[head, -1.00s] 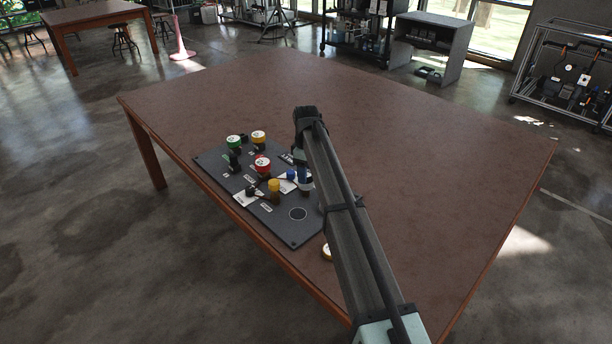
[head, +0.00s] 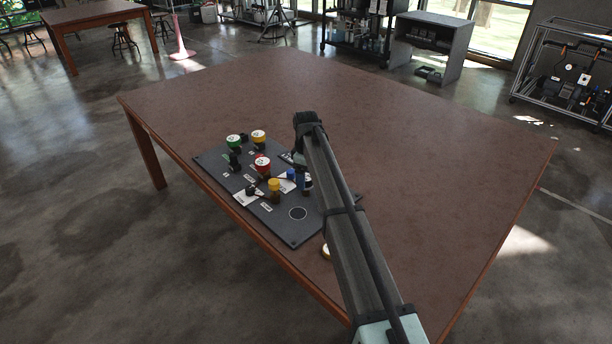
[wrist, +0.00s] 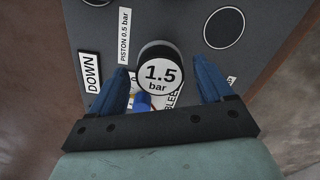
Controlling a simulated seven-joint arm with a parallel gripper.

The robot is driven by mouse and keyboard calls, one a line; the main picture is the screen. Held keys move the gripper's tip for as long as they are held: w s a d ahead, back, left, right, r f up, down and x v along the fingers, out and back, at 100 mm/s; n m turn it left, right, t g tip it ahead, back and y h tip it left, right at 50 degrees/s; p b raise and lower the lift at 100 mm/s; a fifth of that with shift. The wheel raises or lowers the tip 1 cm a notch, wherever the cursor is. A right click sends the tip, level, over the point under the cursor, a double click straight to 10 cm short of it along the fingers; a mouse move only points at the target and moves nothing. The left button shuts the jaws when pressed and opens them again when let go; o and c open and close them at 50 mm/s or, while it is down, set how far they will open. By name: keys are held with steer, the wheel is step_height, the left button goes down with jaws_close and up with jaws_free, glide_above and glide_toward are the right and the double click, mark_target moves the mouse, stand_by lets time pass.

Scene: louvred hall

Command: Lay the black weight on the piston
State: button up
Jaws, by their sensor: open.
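In the wrist view a black round weight (wrist: 160,75) with a white top reading "1.5 bar" stands between the blue fingers of my gripper (wrist: 161,66). The fingers are open, one on each side, with gaps visible. In the head view the blue fingertips (head: 299,179) are low over the right part of the dark board, and the arm hides most of what is there. A label "PISTON 0.5 bar" (wrist: 124,36) lies beside the weight; I cannot tell which part is the piston itself.
The dark board (head: 270,222) carries green (head: 233,141), yellow (head: 259,136) and red (head: 263,163) topped pieces, and a yellow-capped post (head: 274,187). A ringed circle (head: 298,213) on it is bare. The table's far side (head: 400,110) is clear.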

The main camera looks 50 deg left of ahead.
step_height(320, 180, up, 12)
steer(key=shift+r, duration=0.2)
stand_by(0.4)
steer(key=shift+c, duration=0.3)
stand_by(1.6)
